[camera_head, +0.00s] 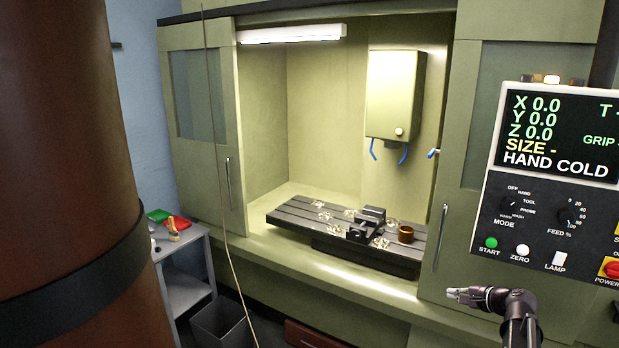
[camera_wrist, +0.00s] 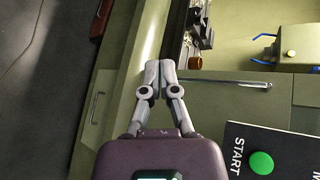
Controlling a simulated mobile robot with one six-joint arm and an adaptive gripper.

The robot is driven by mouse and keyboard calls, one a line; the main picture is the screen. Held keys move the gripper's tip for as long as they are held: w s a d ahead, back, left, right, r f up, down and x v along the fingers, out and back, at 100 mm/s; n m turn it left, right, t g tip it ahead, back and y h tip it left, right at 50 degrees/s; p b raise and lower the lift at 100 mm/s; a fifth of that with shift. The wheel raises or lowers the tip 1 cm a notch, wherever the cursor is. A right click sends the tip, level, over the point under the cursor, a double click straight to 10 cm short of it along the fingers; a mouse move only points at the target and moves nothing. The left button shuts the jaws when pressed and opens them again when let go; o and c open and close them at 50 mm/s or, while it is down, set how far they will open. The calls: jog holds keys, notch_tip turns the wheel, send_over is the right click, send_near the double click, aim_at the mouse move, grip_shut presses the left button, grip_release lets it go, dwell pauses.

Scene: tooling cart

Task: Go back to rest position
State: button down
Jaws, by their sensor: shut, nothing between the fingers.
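My gripper (camera_head: 459,293) is at the lower right in the head view, in front of the green machine's lower front and below the control panel. Its fingers point left there. In the wrist view my gripper (camera_wrist: 159,70) shows its two grey fingers with the tips together and nothing between them. It hangs free in front of the machine, apart from the panel and the door handle.
The control panel (camera_head: 560,170) juts out at the right, close above my arm. The open machine (camera_head: 270,130) holds a slotted table with a vise and brown cup (camera_head: 405,234). A tooling cart (camera_head: 185,285), grey bin (camera_head: 222,325) and brown column (camera_head: 70,180) stand left.

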jog(key=s+a+f+n+g+h+b, duration=0.1)
jog(key=s+a+f+n+g, duration=0.3)
jog(key=a, duration=0.5)
jog(key=s+a+f+n+g+h+b, duration=0.1)
jog(key=s+a+f+n+g+b, duration=0.2)
jog(key=a+f, duration=0.45)
jog(key=s+a+f+n+g+h, duration=0.3)
jog(key=s+a+f+n+h, duration=0.1)
jog(key=s+a+n, duration=0.4)
jog(key=shift+s+a+g+h+b, duration=0.3)
jog(key=shift+s+h+b, duration=0.1)
jog(key=shift+s, duration=0.4)
